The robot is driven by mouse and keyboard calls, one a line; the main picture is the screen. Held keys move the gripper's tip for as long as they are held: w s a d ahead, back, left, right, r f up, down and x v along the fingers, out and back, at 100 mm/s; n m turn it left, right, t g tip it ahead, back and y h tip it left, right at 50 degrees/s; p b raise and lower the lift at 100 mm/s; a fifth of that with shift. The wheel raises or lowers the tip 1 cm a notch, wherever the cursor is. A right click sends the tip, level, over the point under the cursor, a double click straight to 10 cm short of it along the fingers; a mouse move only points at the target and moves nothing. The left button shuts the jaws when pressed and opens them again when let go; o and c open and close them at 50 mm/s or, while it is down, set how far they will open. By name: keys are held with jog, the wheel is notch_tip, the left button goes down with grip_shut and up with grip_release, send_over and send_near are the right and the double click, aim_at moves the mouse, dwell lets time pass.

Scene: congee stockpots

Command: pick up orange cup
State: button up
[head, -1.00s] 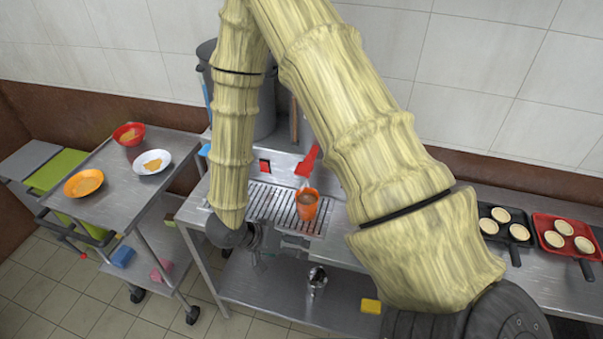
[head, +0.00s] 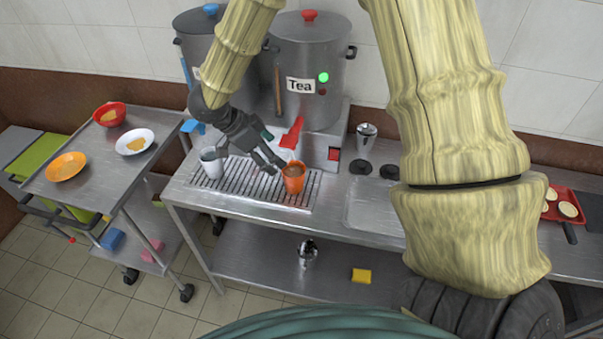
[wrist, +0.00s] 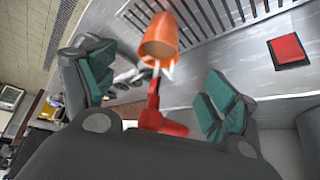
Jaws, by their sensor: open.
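The orange cup (head: 293,180) stands upright on the slatted drip tray (head: 240,193) below the red tap of the tea pot, with brown liquid in it. My gripper (head: 276,165) is beside and above the cup, on its left in the head view. In the wrist view, the orange cup (wrist: 160,40) shows beyond and between the two spread fingers of my gripper (wrist: 152,95), closer to the far side of the gap. The fingers are open and appear empty. The red tap handle (head: 291,133) also shows in the wrist view (wrist: 158,118), near the cup.
A white cup (head: 213,163) stands on the tray left of the orange one. The tea stockpot (head: 318,60) rises close behind. A steel shaker (head: 366,137) stands to the right. A cart (head: 100,170) with bowls is at the left.

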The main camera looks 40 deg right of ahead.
aim_at(289, 170)
jog(key=shift+p+x, duration=1.85)
jog(key=shift+x, duration=3.3)
jog(key=shift+a+f, duration=0.15)
jog(key=shift+a, duration=0.05)
jog(key=c, duration=1.2)
